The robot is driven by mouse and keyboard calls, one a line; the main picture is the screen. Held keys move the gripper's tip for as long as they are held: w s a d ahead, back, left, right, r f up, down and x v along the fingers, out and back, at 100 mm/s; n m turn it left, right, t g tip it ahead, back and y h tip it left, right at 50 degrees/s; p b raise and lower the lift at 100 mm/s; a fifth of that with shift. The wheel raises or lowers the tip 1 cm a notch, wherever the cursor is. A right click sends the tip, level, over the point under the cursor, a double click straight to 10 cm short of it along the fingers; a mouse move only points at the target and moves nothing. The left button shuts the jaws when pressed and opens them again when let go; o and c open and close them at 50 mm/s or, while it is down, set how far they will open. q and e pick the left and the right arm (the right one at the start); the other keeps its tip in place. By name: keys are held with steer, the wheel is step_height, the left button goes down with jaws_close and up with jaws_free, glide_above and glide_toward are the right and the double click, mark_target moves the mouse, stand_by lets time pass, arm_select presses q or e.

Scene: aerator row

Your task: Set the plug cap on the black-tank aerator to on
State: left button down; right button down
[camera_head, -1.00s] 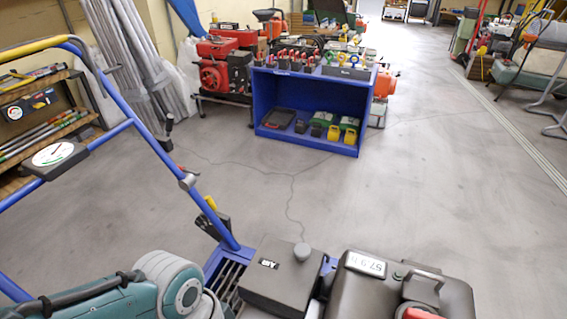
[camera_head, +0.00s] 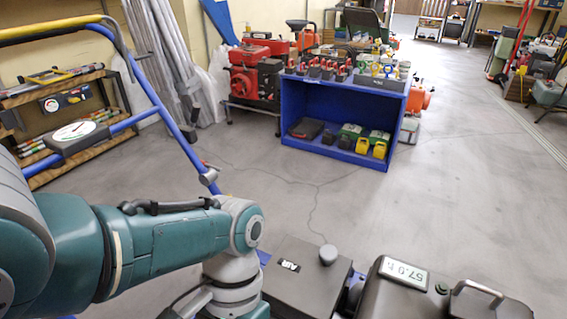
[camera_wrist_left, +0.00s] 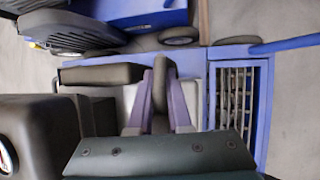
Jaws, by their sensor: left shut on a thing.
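The aerator stands close in front of me, with a black tank (camera_head: 425,298) at the lower right of the head view. The tank's corner also shows at the left of the wrist view (camera_wrist_left: 35,125). My left gripper (camera_wrist_left: 160,88) has its two pale fingers shut on a dark, rounded upright piece (camera_wrist_left: 166,68), which looks like the plug cap. This piece is beside the aerator's dark box (camera_wrist_left: 100,73). Its seat and setting are hidden. In the head view my left arm crosses the lower left and its fingers are out of sight. My right gripper is not in view.
A grille (camera_wrist_left: 235,90) lies right of the fingers. Behind stand a blue shelf unit (camera_head: 340,160) and a red engine (camera_head: 250,80).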

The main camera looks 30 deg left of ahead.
arm_select(q)
steer(key=shift+a+f, duration=0.15)
steer(key=shift+f, duration=0.1)
steer(key=c, duration=1)
jaws_free()
steer(key=shift+o, duration=0.7)
steer(key=shift+w+d, duration=0.2)
steer(key=shift+d, duration=0.05)
steer(key=p+v, duration=0.4)
steer(key=v, duration=0.5)
steer(key=shift+r, duration=0.15)
steer(key=shift+w+a+r, duration=0.15)
steer(key=shift+w+r, duration=0.1)
steer(key=shift+r, duration=0.1)
